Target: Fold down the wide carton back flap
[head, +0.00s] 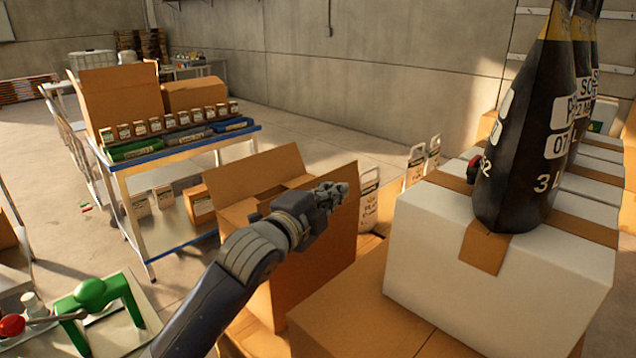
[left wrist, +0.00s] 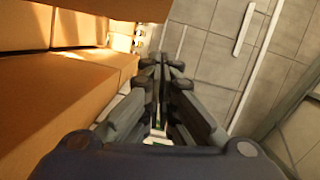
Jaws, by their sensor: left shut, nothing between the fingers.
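The wide carton (head: 310,274) stands open in the middle of the head view. Its raised back flap (head: 252,172) stands up and leans away along the far left side of the opening. My left gripper (head: 336,192) is shut and empty, above the carton's right part, to the right of the raised flap and apart from it in the picture. My left arm crosses in front and hides part of the opening and near wall. In the left wrist view the closed fingers (left wrist: 161,70) point away, with brown cardboard (left wrist: 60,95) on the left. My right gripper is not in view.
White cartons (head: 480,275) with large black bottles (head: 530,130) stand close on the right. A brown carton (head: 365,305) is in front of them. A blue-edged table (head: 190,148) with small boxes stands behind on the left. A green press (head: 92,292) is at lower left.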

